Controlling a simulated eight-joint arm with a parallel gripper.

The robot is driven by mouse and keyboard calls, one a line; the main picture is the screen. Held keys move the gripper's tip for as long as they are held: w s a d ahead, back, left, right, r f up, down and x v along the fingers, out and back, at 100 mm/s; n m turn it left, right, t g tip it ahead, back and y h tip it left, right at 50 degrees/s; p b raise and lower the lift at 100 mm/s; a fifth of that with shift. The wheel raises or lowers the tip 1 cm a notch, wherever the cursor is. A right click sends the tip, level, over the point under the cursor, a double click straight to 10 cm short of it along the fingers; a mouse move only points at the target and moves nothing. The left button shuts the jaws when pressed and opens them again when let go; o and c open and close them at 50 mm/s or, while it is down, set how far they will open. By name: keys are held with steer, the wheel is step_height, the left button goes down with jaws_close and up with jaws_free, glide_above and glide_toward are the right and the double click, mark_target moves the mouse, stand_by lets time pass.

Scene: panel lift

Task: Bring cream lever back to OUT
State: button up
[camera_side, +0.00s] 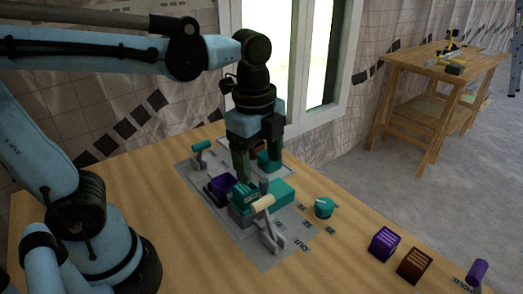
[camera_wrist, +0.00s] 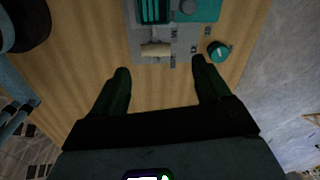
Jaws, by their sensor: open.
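The cream lever (camera_side: 264,203) stands at the front of a grey panel (camera_side: 262,262), its cream handle raised on a grey arm beside a teal block. The handle also shows at the top of the wrist view (camera_wrist: 155,50), lying crosswise. Printed labels, one reading OUT, lie on the panel to the right of the lever. My gripper (camera_side: 257,168) is open and empty, pointing down above the panel, behind the cream handle in the side view. In the wrist view my gripper (camera_wrist: 160,68) has its fingers wide apart, with the handle beyond and between the tips.
A teal-handled lever (camera_side: 201,146) stands at the panel's back left. A purple part (camera_side: 221,186) and a teal block (camera_side: 280,192) sit on the panel. A teal knob (camera_side: 324,207) is at its right. Purple (camera_side: 384,243) and brown (camera_side: 414,265) blocks stand on the wooden table farther right.

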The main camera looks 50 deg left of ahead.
mark_target(262, 199)
steer(key=shift+d+r+m+g, duration=0.15)
steer(key=shift+d+m+g, duration=0.25)
steer(key=shift+m, duration=0.5)
steer(key=shift+f, duration=6.05)
